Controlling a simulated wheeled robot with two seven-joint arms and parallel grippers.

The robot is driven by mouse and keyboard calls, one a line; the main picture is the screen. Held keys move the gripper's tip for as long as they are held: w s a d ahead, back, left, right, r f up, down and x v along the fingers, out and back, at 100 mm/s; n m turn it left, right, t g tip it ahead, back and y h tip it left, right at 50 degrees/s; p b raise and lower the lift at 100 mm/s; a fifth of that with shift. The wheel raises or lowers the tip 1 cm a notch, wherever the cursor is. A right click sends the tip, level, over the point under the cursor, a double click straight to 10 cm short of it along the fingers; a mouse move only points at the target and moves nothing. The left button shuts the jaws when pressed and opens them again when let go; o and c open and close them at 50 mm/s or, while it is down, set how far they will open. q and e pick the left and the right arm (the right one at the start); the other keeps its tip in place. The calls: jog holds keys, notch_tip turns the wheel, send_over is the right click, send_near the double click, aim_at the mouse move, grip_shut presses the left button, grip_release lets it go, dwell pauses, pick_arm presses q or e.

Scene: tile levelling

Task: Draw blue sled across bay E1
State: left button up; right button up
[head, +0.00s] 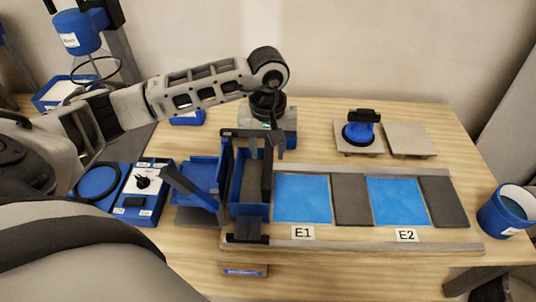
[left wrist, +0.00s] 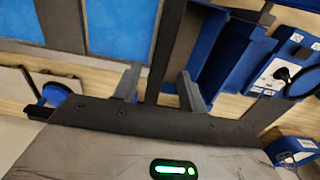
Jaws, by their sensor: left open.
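The blue sled (head: 236,190), a blue frame with dark upright parts, stands across the rails at the left end, just left of bay E1. Bay E1 (head: 302,198) is a flat blue panel behind the label E1. My left gripper (head: 264,143) is over the sled's far part, pointing down. In the left wrist view its two fingers (left wrist: 158,88) are apart, with a dark bar (left wrist: 167,45) of the sled between them. I cannot tell whether the fingers touch it. My right gripper is not in view.
Bay E2 (head: 396,201) lies right of E1, past a dark grey slab (head: 352,200). A blue suction tool (head: 361,130) stands on a tile at the back, beside a bare tile (head: 408,139). A blue bucket (head: 506,212) stands at the right edge. A control box (head: 147,190) is at left.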

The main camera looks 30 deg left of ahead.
pick_arm(q)
jog(key=shift+f, duration=1.4)
grip_shut()
